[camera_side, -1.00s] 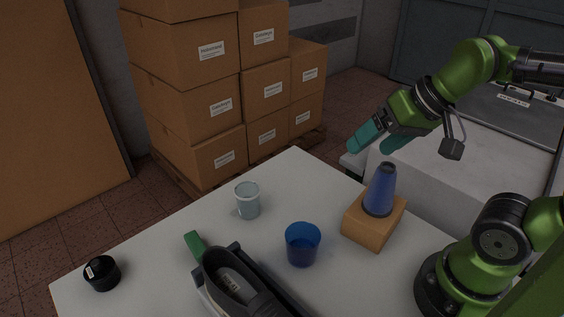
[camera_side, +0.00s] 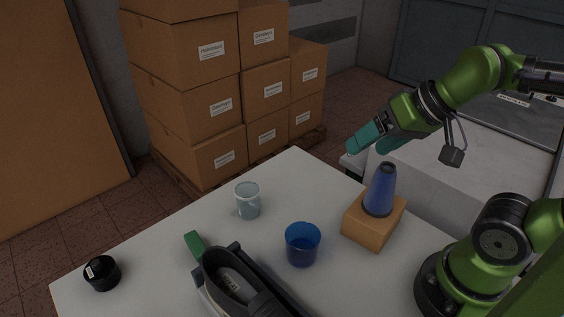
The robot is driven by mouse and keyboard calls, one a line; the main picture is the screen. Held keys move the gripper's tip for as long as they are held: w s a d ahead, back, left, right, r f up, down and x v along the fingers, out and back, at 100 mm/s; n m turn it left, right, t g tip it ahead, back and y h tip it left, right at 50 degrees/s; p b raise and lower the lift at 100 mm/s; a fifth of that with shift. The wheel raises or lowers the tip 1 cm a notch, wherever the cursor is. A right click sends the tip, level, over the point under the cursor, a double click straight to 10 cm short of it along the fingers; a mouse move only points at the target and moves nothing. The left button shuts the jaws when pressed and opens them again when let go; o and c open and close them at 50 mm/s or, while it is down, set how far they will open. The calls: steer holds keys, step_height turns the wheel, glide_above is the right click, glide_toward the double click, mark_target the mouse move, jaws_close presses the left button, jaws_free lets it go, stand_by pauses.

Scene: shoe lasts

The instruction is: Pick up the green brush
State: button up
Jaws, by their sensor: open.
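The green brush (camera_side: 195,243) shows as a flat green end at the left of the table. It sticks out beside the dark grey shoe-like holder (camera_side: 236,283), and the rest of it is hidden behind that holder. My gripper (camera_side: 372,142) has teal fingers and is open and empty. It is high above the back right part of the table, up and to the right of the brush and well apart from it.
A blue cone on a wooden block (camera_side: 371,223) stands below my gripper. A blue cup (camera_side: 302,244) and a pale glass mug (camera_side: 247,200) stand mid-table. A black round jar (camera_side: 102,273) is at the left. The back left of the table is clear.

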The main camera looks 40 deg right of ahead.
steer(key=shift+c, duration=0.8)
steer(key=m+g+h, duration=0.2)
steer(key=m+g, duration=0.5)
steer(key=m, duration=2.7)
glide_above(195, 243)
step_height(195, 243, down, 7)
step_height(195, 243, down, 17)
steer(key=shift+r, duration=0.1)
